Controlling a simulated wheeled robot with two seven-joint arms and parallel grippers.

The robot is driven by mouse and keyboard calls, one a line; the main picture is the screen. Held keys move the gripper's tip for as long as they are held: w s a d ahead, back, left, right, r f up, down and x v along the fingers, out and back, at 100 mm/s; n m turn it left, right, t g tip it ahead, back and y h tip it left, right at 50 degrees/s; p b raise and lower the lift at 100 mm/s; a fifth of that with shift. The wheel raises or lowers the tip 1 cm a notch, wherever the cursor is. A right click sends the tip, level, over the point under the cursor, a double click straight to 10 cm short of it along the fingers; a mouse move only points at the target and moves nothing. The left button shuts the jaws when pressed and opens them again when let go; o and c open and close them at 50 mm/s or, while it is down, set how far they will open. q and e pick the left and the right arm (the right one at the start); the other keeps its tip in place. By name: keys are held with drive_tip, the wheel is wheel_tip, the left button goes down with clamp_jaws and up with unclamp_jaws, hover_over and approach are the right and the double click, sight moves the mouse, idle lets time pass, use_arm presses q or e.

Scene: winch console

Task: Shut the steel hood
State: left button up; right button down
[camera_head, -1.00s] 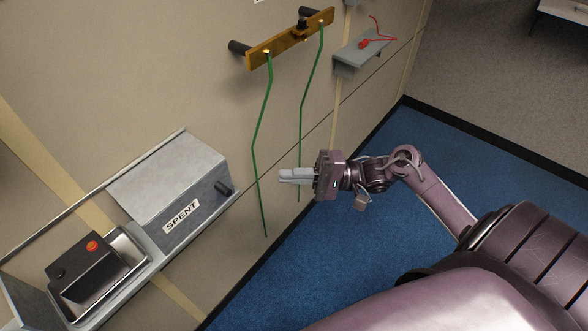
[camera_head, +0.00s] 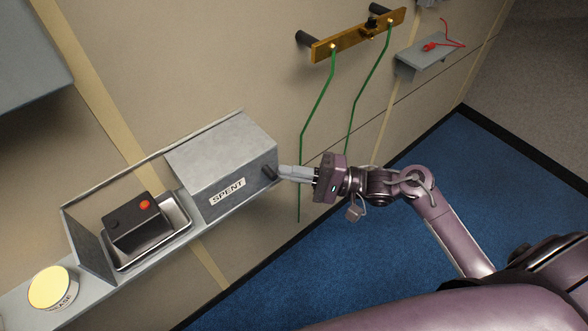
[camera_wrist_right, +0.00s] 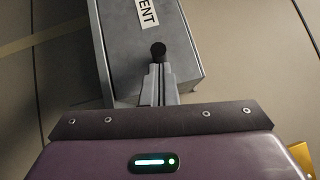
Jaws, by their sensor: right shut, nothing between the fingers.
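The steel hood (camera_head: 215,158) is a grey box labelled SPENT on the wall shelf, at the right end of its rail. Left of it, a black box with a red button (camera_head: 138,222) sits uncovered in a metal tray. The hood's dark knob (camera_head: 269,172) sticks out at its right front; it also shows in the right wrist view (camera_wrist_right: 158,49). My right gripper (camera_head: 283,172) is shut and empty, its fingertips right at the knob. Whether they touch it I cannot tell. In the right wrist view the fingers (camera_wrist_right: 159,72) point at the knob. My left gripper is out of view.
A tin (camera_head: 52,289) with a yellow lid stands at the shelf's left. A brass bar (camera_head: 358,36) with two hanging green cords is above right. A small grey shelf (camera_head: 430,55) holds a red item. The blue floor (camera_head: 400,210) is clear.

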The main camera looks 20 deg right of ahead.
drive_tip(key=s+a+p, duration=0.3)
drive_tip(key=a+p, duration=0.1)
drive_tip(key=a, duration=0.5)
drive_tip(key=s+a+p, duration=0.4)
drive_tip(key=a+p, duration=0.1)
drive_tip(key=a, duration=0.4)
drive_tip(key=shift+a, duration=0.35)
drive_tip(key=shift+w+d, duration=0.1)
drive_tip(key=shift+w, duration=0.05)
